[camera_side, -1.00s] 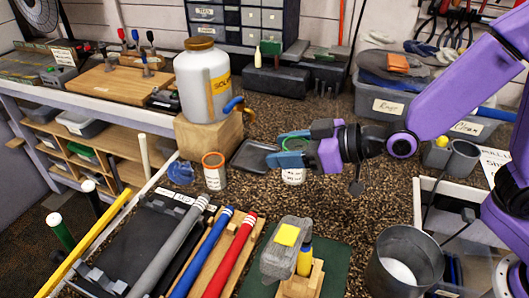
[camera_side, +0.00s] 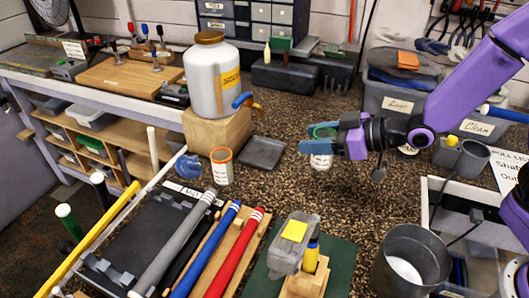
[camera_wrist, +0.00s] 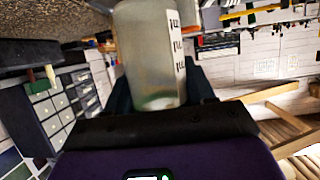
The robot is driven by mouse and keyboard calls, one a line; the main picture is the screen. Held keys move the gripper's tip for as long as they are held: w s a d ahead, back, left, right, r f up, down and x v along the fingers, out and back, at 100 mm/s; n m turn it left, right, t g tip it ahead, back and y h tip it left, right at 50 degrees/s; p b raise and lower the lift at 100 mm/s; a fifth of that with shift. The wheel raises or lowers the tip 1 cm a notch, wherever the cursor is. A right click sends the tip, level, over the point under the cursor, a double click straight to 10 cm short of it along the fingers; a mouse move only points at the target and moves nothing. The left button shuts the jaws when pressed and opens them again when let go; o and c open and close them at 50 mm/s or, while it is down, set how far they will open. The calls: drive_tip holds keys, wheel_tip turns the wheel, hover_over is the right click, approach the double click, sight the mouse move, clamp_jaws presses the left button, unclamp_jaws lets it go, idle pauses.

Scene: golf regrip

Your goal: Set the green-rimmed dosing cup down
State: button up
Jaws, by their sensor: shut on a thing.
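The green-rimmed dosing cup (camera_side: 321,162) is a small pale cup with dark print, upright in the side view over the speckled counter. My gripper (camera_side: 312,139) comes from the right, with its blue-grey fingers shut around the cup below the rim. One finger hides the cup's middle. I cannot tell whether its base touches the counter. In the wrist view the cup (camera_wrist: 145,55) is translucent with printed scale marks, between dark fingers (camera_wrist: 158,92). Something pale and greenish shows at its lower end.
An orange-rimmed cup (camera_side: 221,168) stands to the left, near a white jug (camera_side: 213,85) on a wooden block (camera_side: 212,131). A flat black tray (camera_side: 262,151) lies between the cups. A metal bucket (camera_side: 410,262) stands front right.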

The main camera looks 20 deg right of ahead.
drive_tip(key=w+d+f, duration=0.1)
drive_tip(key=f, duration=0.1)
drive_tip(key=w+d+f, duration=0.1)
drive_tip(key=d, duration=0.1)
drive_tip(key=w+d+f, duration=0.1)
drive_tip(key=f, duration=0.1)
drive_tip(key=shift+w+d+f, duration=0.2)
drive_tip(key=shift+d+f, duration=0.1)
drive_tip(key=shift+d, duration=0.1)
drive_tip(key=shift+w+f, duration=0.15)
drive_tip(key=shift+w, duration=0.05)
drive_tip(key=w+a, duration=1)
drive_tip(key=x, duration=0.3)
drive_tip(key=shift+w+a, duration=0.2)
drive_tip(key=shift+a, duration=0.1)
drive_tip(key=shift+f, duration=0.15)
drive_tip(key=shift+f, duration=0.15)
drive_tip(key=o, duration=1)
